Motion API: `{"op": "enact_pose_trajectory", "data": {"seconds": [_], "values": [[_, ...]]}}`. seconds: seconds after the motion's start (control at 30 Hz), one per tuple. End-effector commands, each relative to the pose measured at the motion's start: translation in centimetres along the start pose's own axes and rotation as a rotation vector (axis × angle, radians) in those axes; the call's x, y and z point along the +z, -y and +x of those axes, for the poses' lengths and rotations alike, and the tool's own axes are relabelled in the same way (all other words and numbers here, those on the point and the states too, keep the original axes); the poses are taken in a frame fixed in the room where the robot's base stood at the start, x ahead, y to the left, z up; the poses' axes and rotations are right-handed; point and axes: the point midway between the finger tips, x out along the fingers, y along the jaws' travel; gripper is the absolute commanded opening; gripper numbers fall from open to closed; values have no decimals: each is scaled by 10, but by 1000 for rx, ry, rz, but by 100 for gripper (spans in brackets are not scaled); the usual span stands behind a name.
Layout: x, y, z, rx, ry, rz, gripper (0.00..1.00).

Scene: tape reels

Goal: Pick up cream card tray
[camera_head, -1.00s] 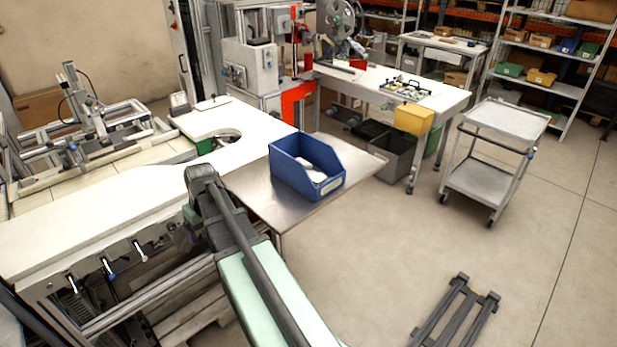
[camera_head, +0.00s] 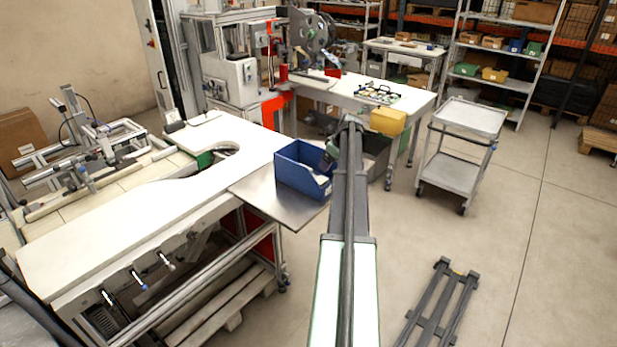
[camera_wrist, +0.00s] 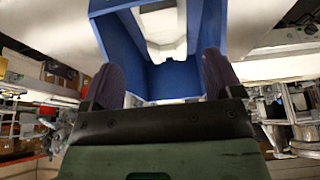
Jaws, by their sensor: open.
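A blue open-fronted bin (camera_head: 296,172) stands on the metal shelf at the end of the white bench. In the wrist view the bin (camera_wrist: 125,45) fills the upper middle, with a pale cream-white piece (camera_wrist: 165,28) inside it. This may be the cream card tray, but its full shape is not clear.
The metal shelf (camera_head: 262,207) adjoins the white bench (camera_head: 110,235). A yellow bin (camera_head: 388,121) hangs at the edge of the back worktable, above grey crates. A grey trolley (camera_head: 462,150) stands to the right.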

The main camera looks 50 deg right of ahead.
Motion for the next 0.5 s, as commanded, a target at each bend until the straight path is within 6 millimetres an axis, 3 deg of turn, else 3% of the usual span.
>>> {"op": "enact_pose_trajectory", "data": {"seconds": [0.17,0.4,0.5], "values": [[1,-4,5,2,-4,-12,85],[4,-3,55,1,-3,-12,85],[2,-3,60,1,-3,-11,85]]}}
